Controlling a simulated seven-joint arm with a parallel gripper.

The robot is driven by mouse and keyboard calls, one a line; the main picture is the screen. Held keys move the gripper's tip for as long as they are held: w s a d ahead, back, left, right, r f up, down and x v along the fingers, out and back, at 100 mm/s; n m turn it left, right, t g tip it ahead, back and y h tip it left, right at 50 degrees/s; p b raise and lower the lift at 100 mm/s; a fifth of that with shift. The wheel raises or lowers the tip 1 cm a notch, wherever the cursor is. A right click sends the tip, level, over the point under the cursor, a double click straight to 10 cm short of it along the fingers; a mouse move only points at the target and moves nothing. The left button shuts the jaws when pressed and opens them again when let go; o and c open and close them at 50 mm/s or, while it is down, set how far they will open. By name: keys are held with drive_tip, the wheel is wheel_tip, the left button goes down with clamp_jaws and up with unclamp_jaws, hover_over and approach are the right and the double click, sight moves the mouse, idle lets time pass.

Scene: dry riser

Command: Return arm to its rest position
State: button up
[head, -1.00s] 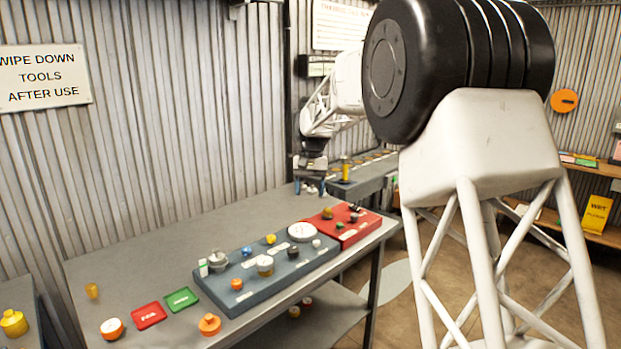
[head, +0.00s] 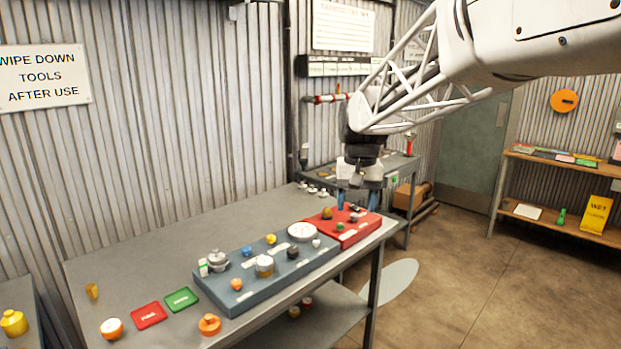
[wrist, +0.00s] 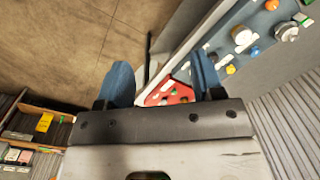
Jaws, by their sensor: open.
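My gripper (head: 358,200) hangs from my white lattice arm above the far right end of the workbench, beside and over the red tray. Its two blue fingers point down and stand apart, with nothing seen between them. In the wrist view my gripper (wrist: 160,85) shows its blue fingers spread, with the red tray (wrist: 185,94) beyond and below them. The red tray also shows in the head view (head: 346,238), with small parts on it. Whether the fingertips touch anything is hidden, but they seem to be above the tray.
A blue-grey board (head: 222,296) with several small parts lies on the grey workbench (head: 170,255). A red card (head: 148,315) and a green card (head: 181,299) lie near its left end. A second bench stands behind my gripper. A shelf (head: 560,165) stands right; the floor between is open.

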drive_tip(key=s+d+f+t, duration=0.1)
drive_tip(key=s+d+f, duration=0.1)
drive_tip(key=s, duration=0.9)
drive_tip(key=s+d+f+t, duration=0.1)
drive_tip(key=s+d+f, duration=0.2)
drive_tip(key=s, duration=0.8)
drive_tip(key=s+d+f, duration=0.3)
drive_tip(key=s+f, duration=0.2)
drive_tip(key=s, duration=0.7)
drive_tip(key=shift+d+t+h, duration=0.15)
drive_tip(key=shift+t+h, duration=0.15)
drive_tip(key=shift+t, duration=0.1)
drive_tip(key=shift+o, duration=0.2)
drive_tip(key=shift+w, duration=0.1)
